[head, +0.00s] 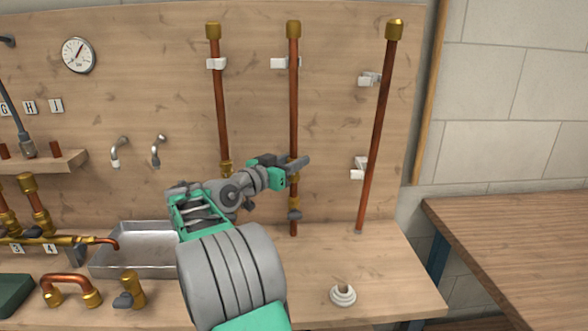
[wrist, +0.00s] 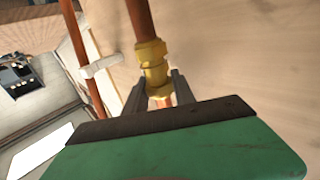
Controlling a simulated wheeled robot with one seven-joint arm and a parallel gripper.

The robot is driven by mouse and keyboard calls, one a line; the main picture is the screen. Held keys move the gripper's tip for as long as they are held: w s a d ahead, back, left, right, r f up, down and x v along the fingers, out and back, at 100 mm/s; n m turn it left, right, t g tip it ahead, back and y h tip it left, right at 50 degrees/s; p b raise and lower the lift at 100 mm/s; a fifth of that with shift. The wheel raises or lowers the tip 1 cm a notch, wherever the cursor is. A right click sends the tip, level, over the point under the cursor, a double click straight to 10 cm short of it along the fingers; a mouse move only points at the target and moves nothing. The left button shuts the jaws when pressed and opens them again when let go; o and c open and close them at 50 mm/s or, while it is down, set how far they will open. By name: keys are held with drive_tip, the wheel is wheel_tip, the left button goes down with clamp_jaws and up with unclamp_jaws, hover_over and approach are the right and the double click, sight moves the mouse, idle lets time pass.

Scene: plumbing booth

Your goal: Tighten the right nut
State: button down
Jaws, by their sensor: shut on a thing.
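The right nut is a brass nut on the middle copper pipe; it shows in the head view (head: 294,178) and in the wrist view (wrist: 152,66). My gripper (head: 297,164) reaches the middle pipe (head: 293,105) from the left. In the wrist view its two grey fingers (wrist: 158,88) stand on either side of the lower part of the brass fitting and are shut on it. The fingers and the dark-edged green palm hide part of the nut. A valve with a grey handle (head: 294,214) sits below on the same pipe. The left pipe (head: 220,110) carries its own brass nut (head: 226,167).
A third copper pipe (head: 377,130) stands to the right beside white clips (head: 359,172). A metal tray (head: 115,262), a copper bend (head: 70,283) and a brass valve (head: 133,290) are on the bench at left. A white ringed piece (head: 343,295) lies front right. The bench around it is clear.

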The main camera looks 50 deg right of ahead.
drive_tip(key=shift+f+m+g, duration=0.1)
drive_tip(key=shift+m+g, duration=0.6)
drive_tip(key=shift+g, duration=0.5)
drive_tip(key=shift+s, duration=0.15)
drive_tip(key=c, duration=1.2)
unclamp_jaws()
drive_tip(key=shift+d, duration=0.15)
drive_tip(key=shift+o, duration=0.8)
